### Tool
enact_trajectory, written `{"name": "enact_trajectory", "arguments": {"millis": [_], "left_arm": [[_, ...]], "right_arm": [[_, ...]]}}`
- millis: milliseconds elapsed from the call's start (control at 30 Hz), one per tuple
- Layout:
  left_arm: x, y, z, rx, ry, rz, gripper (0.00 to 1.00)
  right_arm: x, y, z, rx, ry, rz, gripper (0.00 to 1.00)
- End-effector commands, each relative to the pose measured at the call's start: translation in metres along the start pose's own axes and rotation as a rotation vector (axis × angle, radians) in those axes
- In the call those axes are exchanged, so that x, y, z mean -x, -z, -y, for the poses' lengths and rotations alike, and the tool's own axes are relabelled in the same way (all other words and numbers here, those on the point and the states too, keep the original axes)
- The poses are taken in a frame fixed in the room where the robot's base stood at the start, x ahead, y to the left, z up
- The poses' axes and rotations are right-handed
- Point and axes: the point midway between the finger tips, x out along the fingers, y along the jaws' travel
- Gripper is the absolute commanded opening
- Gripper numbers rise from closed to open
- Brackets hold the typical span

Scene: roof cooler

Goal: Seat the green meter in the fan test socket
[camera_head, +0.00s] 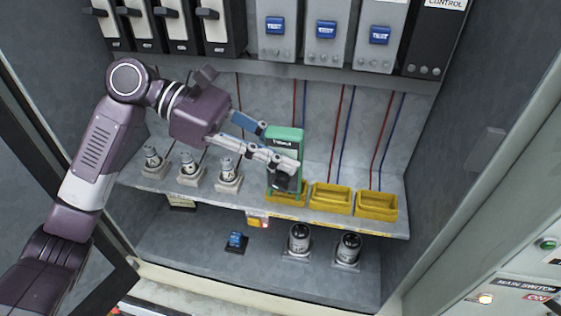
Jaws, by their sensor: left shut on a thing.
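The green meter (285,135) stands upright over the leftmost of three yellow sockets on the shelf. My left gripper (287,176) is shut on the meter. Its fingers cover part of the meter's front. The meter's lower end is at the left yellow socket (288,198); I cannot tell whether it is fully down in it. The middle yellow socket (331,197) and the right yellow socket (376,206) look empty. Any labels for the sockets are too small to read. My right gripper is not in view.
Several capped posts, one of them (228,176), stand left of the sockets. Two dark cylinders (299,239) (348,248) and a small blue part (236,241) sit on the lower shelf. Blue TEST switches (327,29) are above. Cabinet walls close both sides.

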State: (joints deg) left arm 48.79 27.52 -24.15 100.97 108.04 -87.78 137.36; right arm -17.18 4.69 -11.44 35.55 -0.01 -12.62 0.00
Motion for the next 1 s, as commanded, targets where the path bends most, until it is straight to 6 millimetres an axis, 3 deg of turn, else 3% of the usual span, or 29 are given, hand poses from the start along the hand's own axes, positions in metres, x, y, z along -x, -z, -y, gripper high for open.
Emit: {"name": "enact_trajectory", "arguments": {"millis": [633, 1000], "left_arm": [[-0.001, 0.002, -0.039, -0.002, 0.000, 0.002, 0.00], [-0.009, 0.021, -0.039, -0.001, 0.000, 0.001, 0.00]], "right_arm": [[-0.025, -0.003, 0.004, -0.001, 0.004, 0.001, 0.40], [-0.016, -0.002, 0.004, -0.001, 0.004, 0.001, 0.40]]}}
